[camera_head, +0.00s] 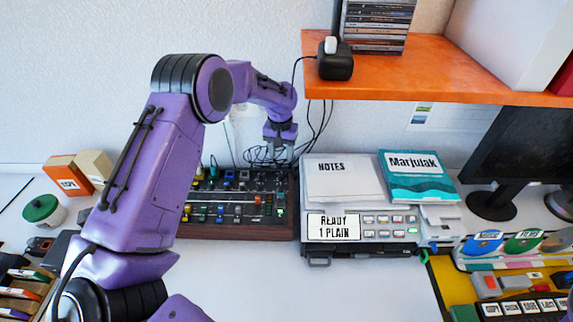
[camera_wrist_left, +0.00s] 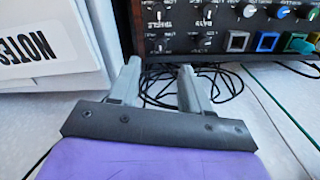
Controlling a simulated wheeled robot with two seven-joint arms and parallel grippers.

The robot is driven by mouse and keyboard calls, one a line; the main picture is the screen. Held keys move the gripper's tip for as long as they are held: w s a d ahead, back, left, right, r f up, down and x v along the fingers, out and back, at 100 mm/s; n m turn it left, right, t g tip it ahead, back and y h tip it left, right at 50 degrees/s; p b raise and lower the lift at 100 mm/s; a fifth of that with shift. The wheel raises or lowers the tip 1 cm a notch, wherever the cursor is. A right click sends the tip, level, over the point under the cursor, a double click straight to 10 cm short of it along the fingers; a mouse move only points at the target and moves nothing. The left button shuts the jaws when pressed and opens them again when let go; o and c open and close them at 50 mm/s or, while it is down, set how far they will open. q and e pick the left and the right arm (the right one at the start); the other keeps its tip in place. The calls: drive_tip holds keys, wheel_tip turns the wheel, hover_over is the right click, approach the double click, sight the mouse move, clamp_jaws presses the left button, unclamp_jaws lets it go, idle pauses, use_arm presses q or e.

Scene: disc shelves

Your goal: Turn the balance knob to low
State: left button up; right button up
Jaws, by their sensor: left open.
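A mixer-like panel (camera_head: 228,205) with knobs, sliders and coloured buttons stands on the desk below my left arm. My left gripper (camera_head: 279,150) hangs behind the panel's back right end, fingers partly hidden by the wrist. In the left wrist view the gripper (camera_wrist_left: 160,78) is open and empty, with the panel (camera_wrist_left: 225,45) beyond its fingertips. Several dark knobs with small upside-down labels show there, plus light-capped knobs (camera_wrist_left: 247,9). I cannot tell which one is the balance knob or where it points. My right gripper is not in view.
A grey device reading READY 1 PLAIN (camera_head: 333,227) stands right of the panel, with NOTES papers (camera_head: 345,180) and a teal Marjulak book (camera_head: 415,180) on top. Black cables (camera_head: 262,155) lie behind the panel. An orange shelf (camera_head: 430,80) overhangs at right.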

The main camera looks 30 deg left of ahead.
sight(281, 174)
use_arm(q)
drive_tip(key=f, duration=0.1)
drive_tip(key=s+f+p, duration=0.1)
drive_tip(key=f, duration=0.1)
drive_tip(key=shift+f, duration=0.25)
drive_tip(key=f, duration=0.2)
drive_tip(key=w+f, duration=0.1)
drive_tip(key=f, duration=0.1)
drive_tip(key=shift+f, duration=0.4)
drive_tip(key=shift+s, duration=0.2)
drive_tip(key=shift+w, duration=0.1)
clamp_jaws()
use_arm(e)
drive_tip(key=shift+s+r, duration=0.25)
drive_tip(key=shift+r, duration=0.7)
